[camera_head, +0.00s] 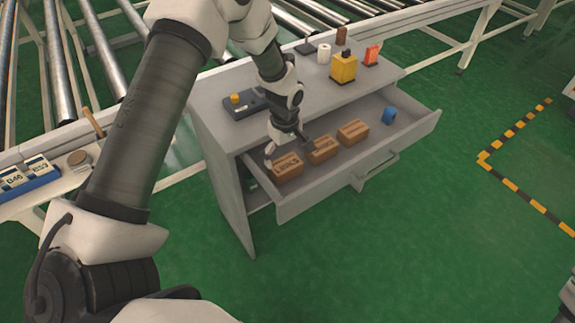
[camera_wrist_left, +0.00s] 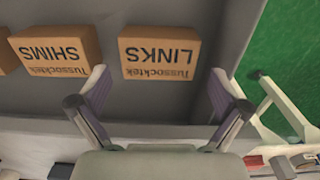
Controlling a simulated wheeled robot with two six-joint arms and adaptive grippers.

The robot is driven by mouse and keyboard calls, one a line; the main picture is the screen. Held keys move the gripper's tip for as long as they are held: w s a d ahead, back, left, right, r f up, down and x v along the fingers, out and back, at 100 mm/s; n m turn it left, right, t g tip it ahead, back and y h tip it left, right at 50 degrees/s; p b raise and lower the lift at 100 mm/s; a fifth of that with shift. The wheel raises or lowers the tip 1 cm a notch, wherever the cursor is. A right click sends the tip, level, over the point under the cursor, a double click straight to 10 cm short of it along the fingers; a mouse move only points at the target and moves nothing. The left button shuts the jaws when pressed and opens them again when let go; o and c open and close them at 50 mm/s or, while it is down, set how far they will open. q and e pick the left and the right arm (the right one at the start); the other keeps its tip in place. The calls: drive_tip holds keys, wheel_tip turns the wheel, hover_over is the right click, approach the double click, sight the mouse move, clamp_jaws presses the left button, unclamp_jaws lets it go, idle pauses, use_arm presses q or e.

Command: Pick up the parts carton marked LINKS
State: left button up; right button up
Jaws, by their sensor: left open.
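The LINKS carton (camera_head: 287,168) is a small brown box at the left end of the open drawer. In the left wrist view the LINKS carton (camera_wrist_left: 160,54) lies just beyond my fingertips, with its print upside down. My left gripper (camera_head: 288,148) is open and empty, just above the LINKS carton. In the left wrist view its two fingers (camera_wrist_left: 158,88) are spread wider than the carton, one toward each side. The SHIMS carton (camera_wrist_left: 56,52) lies beside it with a gap; it is the middle box (camera_head: 322,151) in the head view.
The drawer (camera_head: 300,200) also holds a third brown carton (camera_head: 353,132) and a blue item (camera_head: 389,116). On the cabinet top (camera_head: 215,92) are a dark device with a yellow knob (camera_head: 244,103), a yellow container (camera_head: 343,68) and small items. Roller conveyors stand behind. The green floor at right is open.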

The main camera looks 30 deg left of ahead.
sight(285, 164)
use_arm(q)
drive_tip(key=f, duration=0.4)
drive_tip(key=shift+w+f, duration=0.2)
drive_tip(key=shift+f, duration=0.15)
drive_tip(key=shift+s+r, duration=0.1)
drive_tip(key=shift+c, duration=1.3)
drive_tip(key=c, duration=0.7)
drive_tip(key=shift+r, duration=0.1)
